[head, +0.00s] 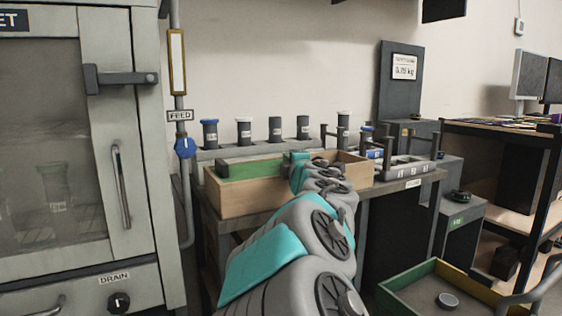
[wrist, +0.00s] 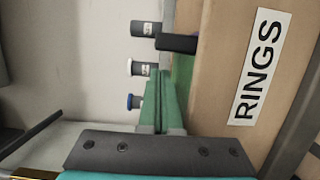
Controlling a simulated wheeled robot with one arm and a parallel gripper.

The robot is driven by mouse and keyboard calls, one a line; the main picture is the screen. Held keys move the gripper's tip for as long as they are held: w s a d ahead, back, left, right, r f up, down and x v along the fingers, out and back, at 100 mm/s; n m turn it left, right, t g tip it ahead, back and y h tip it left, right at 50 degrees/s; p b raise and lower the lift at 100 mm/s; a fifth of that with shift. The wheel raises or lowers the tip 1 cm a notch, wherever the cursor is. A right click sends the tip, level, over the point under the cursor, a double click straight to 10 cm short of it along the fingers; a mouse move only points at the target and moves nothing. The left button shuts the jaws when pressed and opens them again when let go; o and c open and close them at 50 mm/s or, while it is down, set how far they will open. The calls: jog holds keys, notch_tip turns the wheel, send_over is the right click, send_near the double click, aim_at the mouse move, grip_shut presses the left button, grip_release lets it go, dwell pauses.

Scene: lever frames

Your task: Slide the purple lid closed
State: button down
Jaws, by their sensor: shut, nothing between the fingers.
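I see no purple lid in either view; the lid in sight is green (head: 252,169). It lies in the top of a wooden box (head: 240,197) and has a dark handle (head: 222,168) near its left end. In the wrist view the box carries a RINGS label (wrist: 258,68), and the dark handle (wrist: 178,43) stands beyond my fingertips. My gripper (head: 298,157) is over the box, right of the handle and apart from it. In the wrist view its green fingers (wrist: 160,85) are together and empty. My arm hides much of the box's right part.
Several capped jars (head: 244,131) stand on a ledge behind the box. A grey cabinet (head: 125,150) with a feed pipe is at the left. A rack (head: 409,168) sits right of the box. A green and yellow tray (head: 405,292) is at the lower right.

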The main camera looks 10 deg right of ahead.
jog(key=shift+w+d, duration=0.2)
jog(key=shift+d, duration=0.55)
